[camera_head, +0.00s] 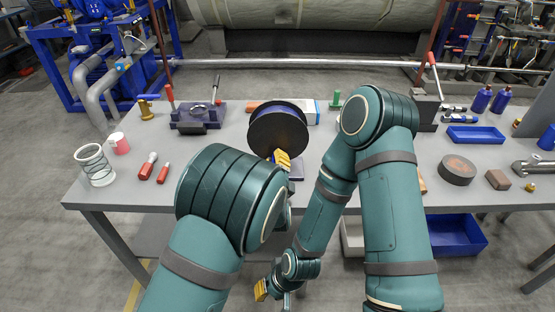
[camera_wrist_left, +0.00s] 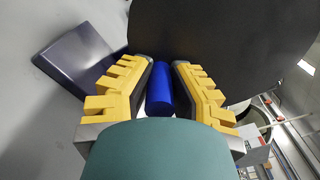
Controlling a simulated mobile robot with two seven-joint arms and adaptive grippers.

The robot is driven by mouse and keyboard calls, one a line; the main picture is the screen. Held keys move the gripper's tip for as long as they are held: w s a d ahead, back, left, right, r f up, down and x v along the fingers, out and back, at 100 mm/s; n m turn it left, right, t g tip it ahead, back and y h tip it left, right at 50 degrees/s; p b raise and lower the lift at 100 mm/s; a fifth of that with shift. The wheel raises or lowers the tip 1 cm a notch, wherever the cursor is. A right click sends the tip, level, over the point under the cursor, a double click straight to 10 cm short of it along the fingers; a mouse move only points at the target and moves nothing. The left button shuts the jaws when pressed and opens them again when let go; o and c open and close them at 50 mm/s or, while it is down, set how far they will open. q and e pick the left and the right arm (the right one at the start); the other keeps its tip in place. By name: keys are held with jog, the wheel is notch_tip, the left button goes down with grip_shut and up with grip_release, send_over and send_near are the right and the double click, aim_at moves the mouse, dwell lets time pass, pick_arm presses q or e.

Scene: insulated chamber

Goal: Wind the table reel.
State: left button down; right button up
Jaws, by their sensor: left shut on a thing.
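The table reel (camera_head: 278,132) stands at the middle of the grey table, its dark round flange facing me. It fills the upper right of the left wrist view (camera_wrist_left: 235,45). A blue handle (camera_wrist_left: 159,97) stands out in front of the flange. My left gripper (camera_head: 283,160) is at the reel's lower front edge. In the left wrist view its yellow fingers (camera_wrist_left: 160,82) are shut on the blue handle, one on each side. In the head view my left arm hides the handle. My right gripper (camera_head: 263,290) hangs low in front of the table, apart from the reel; its opening is unclear.
A dark vise-like block (camera_head: 198,118) and red-handled tools (camera_head: 148,167) lie left of the reel. A dark disc (camera_head: 456,170) and a brown block (camera_head: 497,180) lie right. A blue bin (camera_head: 462,233) sits below the tabletop.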

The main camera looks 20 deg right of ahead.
aim_at(275, 127)
pick_arm(q)
jog(key=shift+w+r, duration=0.15)
jog(key=shift+r, duration=0.25)
jog(key=c, duration=0.8)
grip_release()
jog(key=shift+c, duration=0.2)
jog(key=shift+f, duration=0.25)
jog(key=shift+r, duration=0.1)
notch_tip(275, 127, up, 10)
